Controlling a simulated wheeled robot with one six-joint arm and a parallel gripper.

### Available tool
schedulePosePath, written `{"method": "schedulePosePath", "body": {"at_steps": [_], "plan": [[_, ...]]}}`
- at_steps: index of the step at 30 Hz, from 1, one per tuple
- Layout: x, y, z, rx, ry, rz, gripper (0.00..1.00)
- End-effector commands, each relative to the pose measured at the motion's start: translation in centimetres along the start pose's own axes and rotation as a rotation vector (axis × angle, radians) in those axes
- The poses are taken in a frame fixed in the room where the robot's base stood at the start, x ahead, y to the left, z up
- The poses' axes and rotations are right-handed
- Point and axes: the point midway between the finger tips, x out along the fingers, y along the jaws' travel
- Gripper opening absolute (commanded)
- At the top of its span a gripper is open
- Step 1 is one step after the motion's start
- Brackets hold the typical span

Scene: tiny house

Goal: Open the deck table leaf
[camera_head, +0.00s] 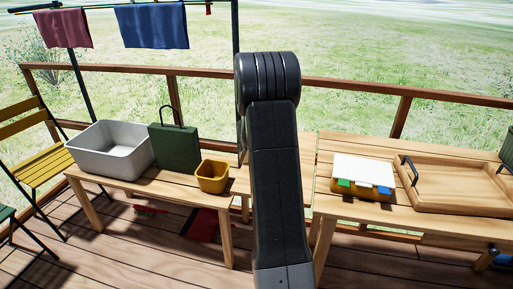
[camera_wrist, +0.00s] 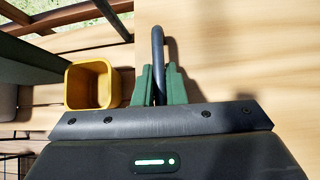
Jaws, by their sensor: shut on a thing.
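In the wrist view my gripper (camera_wrist: 160,88) has its green fingers closed around a dark curved handle (camera_wrist: 157,42). The handle lies against a pale wooden panel (camera_wrist: 235,55), which appears to be the table leaf. The panel fills the right side of that view, with a straight edge left of the handle. In the head view the deck table (camera_head: 400,222) stands at the right, and a strip of wood (camera_head: 309,150) shows just right of my arm. My arm hides the gripper and handle there. I cannot tell the leaf's angle.
A low bench (camera_head: 140,188) at the left holds a grey bin (camera_head: 108,150), a green case (camera_head: 174,147) and a yellow bin (camera_head: 212,176). The deck table bears a white-topped box (camera_head: 362,170) and a wooden tray (camera_head: 455,185). A railing (camera_head: 345,84) runs behind.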

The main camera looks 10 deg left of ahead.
Motion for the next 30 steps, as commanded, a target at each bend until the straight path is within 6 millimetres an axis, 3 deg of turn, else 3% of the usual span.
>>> {"method": "schedulePosePath", "body": {"at_steps": [5, 6, 8, 19, 23, 30], "plan": [[-0.3, 0.1, 0.5, 0.000, -0.009, 0.003, 0.00], [-0.3, 0.1, 0.5, 0.000, -0.009, 0.003, 0.13], [-0.3, 0.1, 0.6, 0.000, -0.009, 0.003, 0.20], [-0.8, 0.1, 0.4, 0.000, -0.006, 0.001, 0.20], [-2.6, 0.1, 0.5, 0.000, -0.007, 0.001, 0.20], [-8.0, 0.2, 0.6, 0.001, -0.008, 0.003, 0.20]]}}
